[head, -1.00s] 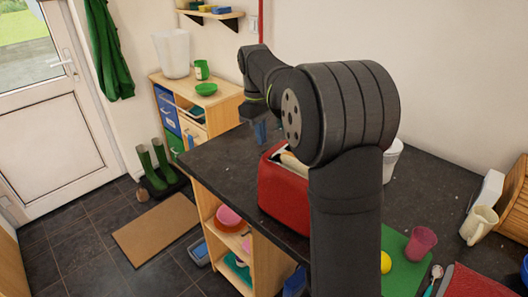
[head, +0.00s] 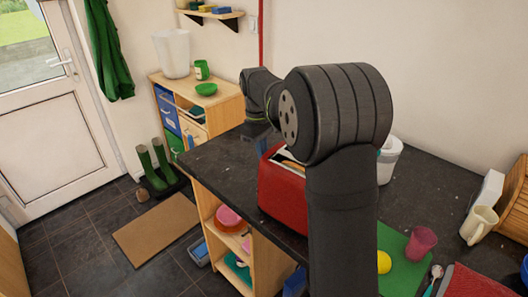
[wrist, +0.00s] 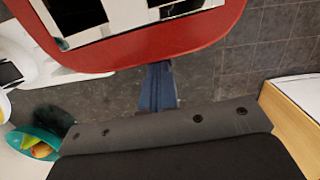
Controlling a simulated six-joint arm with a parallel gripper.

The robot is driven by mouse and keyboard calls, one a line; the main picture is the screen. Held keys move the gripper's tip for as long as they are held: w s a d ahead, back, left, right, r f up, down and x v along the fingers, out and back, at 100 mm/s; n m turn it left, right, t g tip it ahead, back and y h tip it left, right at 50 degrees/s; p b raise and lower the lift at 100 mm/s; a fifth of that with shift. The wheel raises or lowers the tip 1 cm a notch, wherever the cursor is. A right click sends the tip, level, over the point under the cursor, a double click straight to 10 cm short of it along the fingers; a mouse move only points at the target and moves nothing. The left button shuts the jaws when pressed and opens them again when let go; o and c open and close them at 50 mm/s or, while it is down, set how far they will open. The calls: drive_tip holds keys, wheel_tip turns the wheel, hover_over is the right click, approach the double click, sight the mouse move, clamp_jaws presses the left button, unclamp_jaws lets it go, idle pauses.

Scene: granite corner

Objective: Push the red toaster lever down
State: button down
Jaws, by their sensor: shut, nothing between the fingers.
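The red toaster (head: 284,203) stands on the dark counter, partly hidden behind my arm in the head view. Its red rim and top slots fill the top of the wrist view (wrist: 150,49). My gripper (wrist: 158,88) has blue fingers that point toward the toaster's edge in the wrist view. The fingers are shut with nothing between them, and their tips are at or just under the rim; I cannot tell whether they touch it. The toaster lever is not visible in either view.
The dark counter (head: 225,160) is clear left of the toaster. A white canister (head: 388,160) stands behind it to the right. A green mat (head: 395,240) with a yellow ball (head: 384,262) and a pink cup (head: 421,243) lies to the right.

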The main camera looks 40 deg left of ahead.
wheel_tip(320, 180, down, 3)
drive_tip(key=shift+f, duration=0.1)
drive_tip(key=a, duration=0.1)
drive_tip(key=a+r, duration=0.1)
drive_tip(key=a, duration=0.1)
drive_tip(key=shift+s+r, duration=0.1)
drive_tip(key=shift+r, duration=0.05)
wheel_tip(320, 180, up, 17)
drive_tip(key=a, duration=0.1)
drive_tip(key=shift+a+r, duration=0.2)
drive_tip(key=shift+a, duration=0.15)
idle(0.3)
drive_tip(key=shift+s, duration=0.1)
idle(0.4)
wheel_tip(320, 180, down, 17)
drive_tip(key=d, duration=0.1)
drive_tip(key=shift+d, duration=0.35)
idle(0.4)
